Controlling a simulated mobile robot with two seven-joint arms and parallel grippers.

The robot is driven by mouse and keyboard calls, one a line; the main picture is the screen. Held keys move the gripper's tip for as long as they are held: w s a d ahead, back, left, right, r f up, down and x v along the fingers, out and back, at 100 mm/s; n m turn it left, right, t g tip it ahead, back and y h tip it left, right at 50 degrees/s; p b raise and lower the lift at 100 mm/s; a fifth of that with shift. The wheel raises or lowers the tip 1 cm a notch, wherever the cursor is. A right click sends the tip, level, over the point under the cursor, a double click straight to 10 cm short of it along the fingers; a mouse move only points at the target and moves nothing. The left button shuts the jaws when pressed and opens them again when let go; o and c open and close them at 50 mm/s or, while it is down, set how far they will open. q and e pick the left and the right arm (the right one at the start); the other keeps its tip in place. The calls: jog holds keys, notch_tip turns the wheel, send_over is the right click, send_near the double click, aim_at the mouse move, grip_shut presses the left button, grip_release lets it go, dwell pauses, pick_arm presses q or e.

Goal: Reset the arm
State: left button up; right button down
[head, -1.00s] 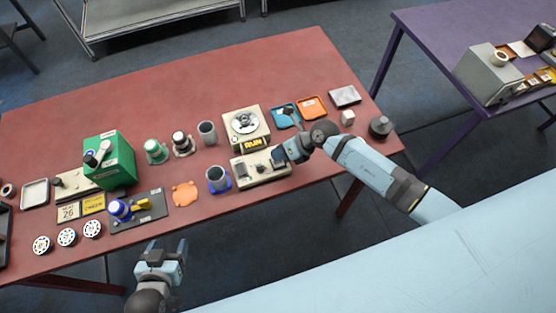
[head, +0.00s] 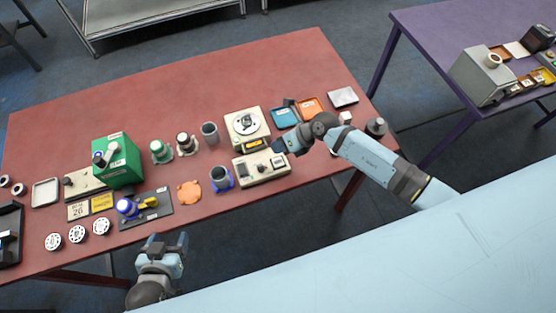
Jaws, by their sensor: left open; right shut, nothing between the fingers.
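My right arm reaches in from the right over the red table (head: 250,70). Its gripper (head: 279,147) is shut and empty, at the right end of a beige device with a small dark screen (head: 262,168). Whether it touches the device cannot be told. My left gripper (head: 166,241) is open and empty, in front of the table's near edge and clear of the objects.
A beige dial unit (head: 246,122), grey cup (head: 209,133), blue-based cup (head: 221,178) and orange piece (head: 189,192) stand near the device. Blue (head: 284,119) and orange (head: 308,108) trays lie beyond my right arm. A green box (head: 118,163) stands left.

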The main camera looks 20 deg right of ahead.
dwell(0.4)
jog(key=s+a+r+m+t+y, duration=0.1)
jog(key=s+r+m+t, duration=0.25)
jog(key=m+t, duration=0.45)
jog(key=s+r+m+t, duration=0.3)
jog(key=r+m, duration=0.1)
jog(key=m, duration=0.8)
jog(key=s+d+f+m+g+h, duration=0.1)
jog(key=s+d+f+m+h, duration=0.2)
jog(key=m, duration=0.6)
jog(key=s+d+f+m+g+h, duration=0.2)
jog(key=s+d+f+m+h, duration=0.1)
jog(key=s+m, duration=0.5)
jog(key=shift+s+d+f+m+g+h, duration=0.3)
jog(key=shift+f+m+h, duration=0.15)
jog(key=shift+f, duration=0.25)
jog(key=shift+w, duration=0.15)
